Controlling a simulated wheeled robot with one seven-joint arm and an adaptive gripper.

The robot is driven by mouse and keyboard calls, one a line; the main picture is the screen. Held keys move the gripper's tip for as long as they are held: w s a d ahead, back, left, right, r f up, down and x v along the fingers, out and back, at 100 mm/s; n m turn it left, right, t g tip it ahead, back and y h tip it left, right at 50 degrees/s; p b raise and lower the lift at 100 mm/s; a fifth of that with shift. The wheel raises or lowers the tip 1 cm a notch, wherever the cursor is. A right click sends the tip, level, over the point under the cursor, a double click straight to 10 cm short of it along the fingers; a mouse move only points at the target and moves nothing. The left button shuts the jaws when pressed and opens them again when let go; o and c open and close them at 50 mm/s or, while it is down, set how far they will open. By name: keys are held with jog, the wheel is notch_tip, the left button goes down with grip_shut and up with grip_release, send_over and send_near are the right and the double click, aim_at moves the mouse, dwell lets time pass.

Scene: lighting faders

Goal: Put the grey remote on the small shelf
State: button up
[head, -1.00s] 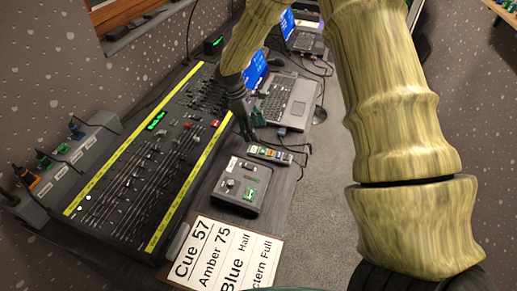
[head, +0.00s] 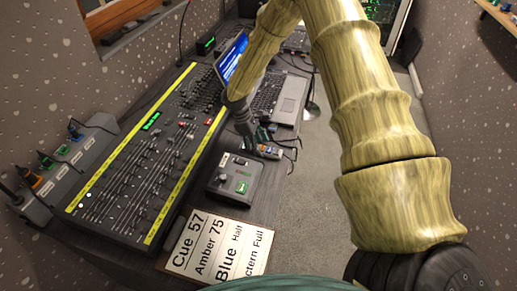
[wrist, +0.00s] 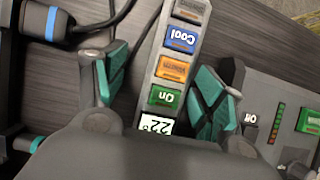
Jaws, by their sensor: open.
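The grey remote (head: 269,152) lies on the dark desk between the laptop and a small control box. The wrist view shows it (wrist: 172,68) lengthwise, with coloured labelled buttons and a small display reading about 22. My gripper (head: 256,141) is over the remote's left part and partly hides it in the head view. In the wrist view my gripper's (wrist: 163,75) green-padded fingers are open, one on each side of the remote, with gaps visible. A wooden ledge (head: 497,14) at the top right edge may be the small shelf; I cannot tell for sure.
A fader console (head: 150,160) fills the desk's left. The small control box (head: 234,180) stands close beside the remote, near my right finger in the wrist view. A cue sign (head: 215,250) is in front. A laptop (head: 268,98) and cables lie behind. Open floor (head: 318,190) is right.

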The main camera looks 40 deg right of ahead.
aim_at(263, 149)
jog(key=shift+s+r, duration=0.7)
jog(key=shift+s, duration=0.3)
jog(key=shift+c, duration=1)
jog(key=shift+s+a+r, duration=0.1)
jog(key=shift+s+r, duration=0.15)
jog(key=c, duration=0.3)
jog(key=shift+w+a+f, duration=0.1)
jog(key=shift+w+f, duration=0.55)
jog(key=shift+w, duration=0.15)
jog(key=c, duration=0.7)
jog(key=shift+s+d+r, duration=0.15)
jog(key=shift+s+d, duration=0.05)
jog(key=shift+s, duration=0.05)
jog(key=shift+c, duration=0.3)
jog(key=shift+w, duration=0.1)
